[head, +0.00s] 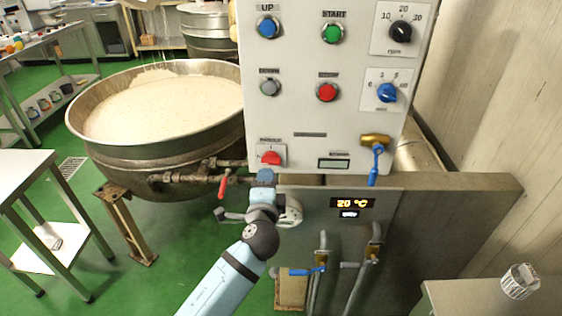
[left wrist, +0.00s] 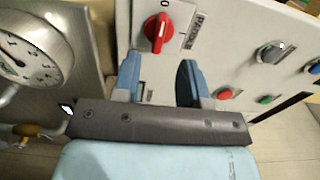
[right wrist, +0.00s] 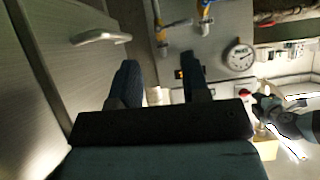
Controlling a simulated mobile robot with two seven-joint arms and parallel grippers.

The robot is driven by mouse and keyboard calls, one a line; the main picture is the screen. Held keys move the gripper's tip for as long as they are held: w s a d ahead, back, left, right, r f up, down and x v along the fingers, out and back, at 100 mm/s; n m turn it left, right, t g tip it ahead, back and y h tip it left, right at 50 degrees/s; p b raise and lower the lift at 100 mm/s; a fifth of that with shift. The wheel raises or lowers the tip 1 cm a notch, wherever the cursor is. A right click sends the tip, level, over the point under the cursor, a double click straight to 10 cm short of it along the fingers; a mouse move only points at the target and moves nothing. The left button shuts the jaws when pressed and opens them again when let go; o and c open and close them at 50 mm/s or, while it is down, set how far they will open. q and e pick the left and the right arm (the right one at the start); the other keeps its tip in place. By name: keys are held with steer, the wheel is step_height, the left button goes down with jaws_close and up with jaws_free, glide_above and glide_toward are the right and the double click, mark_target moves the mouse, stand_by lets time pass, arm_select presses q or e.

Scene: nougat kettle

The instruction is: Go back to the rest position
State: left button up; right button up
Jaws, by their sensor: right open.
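My left gripper (head: 264,177) is in front of the control panel (head: 300,118), just below a red rotary knob (head: 270,158) at its lower left. In the left wrist view my left gripper (left wrist: 160,64) has its blue fingers apart with nothing between them. The red knob (left wrist: 158,28) shows beyond the fingertips, apart from them. My right gripper (right wrist: 160,64) shows only in the right wrist view. Its dark fingers are apart and empty, facing the cabinet front from some distance.
A large kettle (head: 113,152) of pale mass stands left of the panel. Blue-handled valves (head: 376,160) and pipes stick out from the panel and cabinet. A white table (head: 22,172) is at the left. A metal counter (head: 450,297) is at the lower right.

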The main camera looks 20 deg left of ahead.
arm_select(q)
steer(key=s+f+n+g+h+p, duration=0.2)
steer(key=s+f+n+p, duration=0.2)
steer(key=s, duration=0.5)
steer(key=s+f+n+g+h+p, duration=0.2)
steer(key=s+f+n+h+p, duration=0.1)
steer(key=s, duration=0.6)
steer(key=s+f+n+g+h+p, duration=0.2)
steer(key=s+f+n+p, duration=0.2)
steer(key=s, duration=0.5)
step_height(320, 180, down, 2)
steer(key=shift+s+f+n+h+p, duration=0.1)
steer(key=shift+s+n+h+p, duration=0.05)
steer(key=shift+n+h+p, duration=0.25)
